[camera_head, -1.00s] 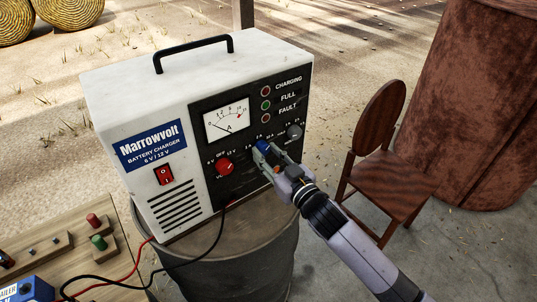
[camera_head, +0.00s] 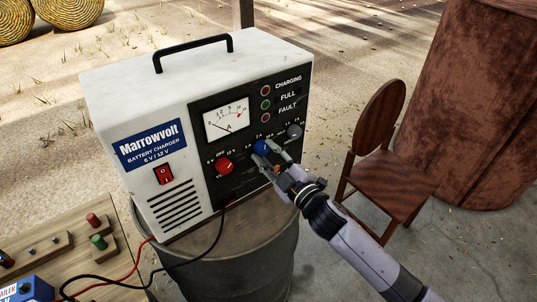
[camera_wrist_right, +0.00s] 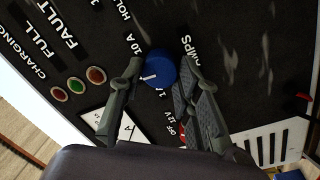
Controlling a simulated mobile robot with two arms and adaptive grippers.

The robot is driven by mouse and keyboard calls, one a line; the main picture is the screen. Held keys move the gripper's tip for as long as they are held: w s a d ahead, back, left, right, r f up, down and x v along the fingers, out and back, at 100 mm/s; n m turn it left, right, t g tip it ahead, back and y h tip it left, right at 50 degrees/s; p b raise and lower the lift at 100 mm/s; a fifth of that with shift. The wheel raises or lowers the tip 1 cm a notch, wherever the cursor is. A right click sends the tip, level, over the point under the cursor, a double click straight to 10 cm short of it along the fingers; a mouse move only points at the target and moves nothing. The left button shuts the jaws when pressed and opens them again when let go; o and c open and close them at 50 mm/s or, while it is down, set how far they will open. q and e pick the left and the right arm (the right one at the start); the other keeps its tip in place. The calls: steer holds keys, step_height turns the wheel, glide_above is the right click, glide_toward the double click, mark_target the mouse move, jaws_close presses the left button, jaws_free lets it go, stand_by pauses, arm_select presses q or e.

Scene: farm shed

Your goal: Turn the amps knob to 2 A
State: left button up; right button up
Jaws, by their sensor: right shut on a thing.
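The white battery charger (camera_head: 110,95) stands upright on a drum, its black panel facing me. The blue amps knob (camera_head: 262,147) sits on that panel below the meter (camera_head: 227,120). My right gripper (camera_head: 268,151) is at the knob, a finger on each side. In the right wrist view, the gripper (camera_wrist_right: 158,83) is shut on the blue knob (camera_wrist_right: 162,66). The knob's white pointer slants toward the meter side, left and slightly down in that view. "10 A" and "AMPS" are readable beside it; fingers hide part of the scale, so I cannot tell the exact setting. My left gripper is not in view.
A red knob (camera_head: 224,167) is left of the blue one, and a grey knob (camera_head: 294,131) is right. A red switch (camera_head: 163,175) is on the charger's white front. Cables hang in front of the drum (camera_head: 240,255). A wooden chair (camera_head: 385,180) stands at right.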

steer(key=shift+n, duration=0.6)
steer(key=o, duration=1.1)
steer(key=shift+o, duration=0.2)
steer(key=shift+s+d, duration=0.1)
steer(key=shift+s, duration=0.05)
steer(key=v, duration=1.1)
steer(key=shift+s+d, duration=0.2)
steer(key=shift+s, duration=0.1)
